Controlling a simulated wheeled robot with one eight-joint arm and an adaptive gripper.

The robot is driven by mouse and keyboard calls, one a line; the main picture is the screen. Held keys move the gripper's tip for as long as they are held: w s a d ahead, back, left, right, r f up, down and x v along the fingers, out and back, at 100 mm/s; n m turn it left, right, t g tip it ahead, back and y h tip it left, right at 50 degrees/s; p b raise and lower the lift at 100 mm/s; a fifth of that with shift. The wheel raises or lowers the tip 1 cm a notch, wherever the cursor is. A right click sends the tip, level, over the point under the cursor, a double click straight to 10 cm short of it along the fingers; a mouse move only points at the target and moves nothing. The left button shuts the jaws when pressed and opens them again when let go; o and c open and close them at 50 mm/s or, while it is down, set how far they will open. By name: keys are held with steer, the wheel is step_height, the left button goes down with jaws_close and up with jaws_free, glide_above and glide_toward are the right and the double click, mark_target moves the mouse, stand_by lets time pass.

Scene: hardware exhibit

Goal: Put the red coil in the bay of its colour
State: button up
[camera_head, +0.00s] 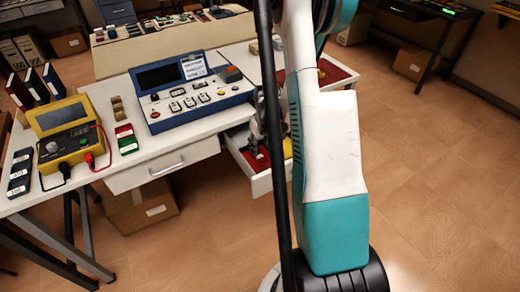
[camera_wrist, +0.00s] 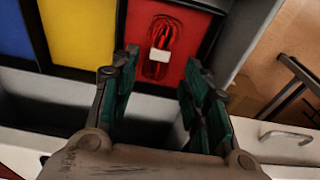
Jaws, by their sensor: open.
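The red coil (camera_wrist: 163,36), with a white tag on it, lies in the red bay (camera_wrist: 199,38) in the wrist view. The red bay is beside a yellow bay (camera_wrist: 80,30) and a blue bay (camera_wrist: 14,30), with dark dividers between them. My gripper (camera_wrist: 158,76) is open, its fingers apart and empty, with the coil showing beyond and between the tips. The bays are in the open drawer (camera_head: 262,185) in the head view. There my arm hides much of the drawer, and the coil is too small to make out surely.
The white table (camera_head: 200,148) carries a blue console (camera_head: 185,90), a yellow meter case (camera_head: 68,133) and small red and green blocks (camera_head: 126,138). A closed drawer (camera_head: 163,167) is left of the open one. A cardboard box (camera_head: 142,207) stands beneath. The floor on the right is clear.

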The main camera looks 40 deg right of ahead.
mark_target(262, 159)
step_height(262, 159, up, 6)
steer(key=p, duration=0.1)
steer(key=shift+s+p, duration=0.35)
steer(key=shift+s, duration=0.1)
steer(key=shift+a, duration=0.1)
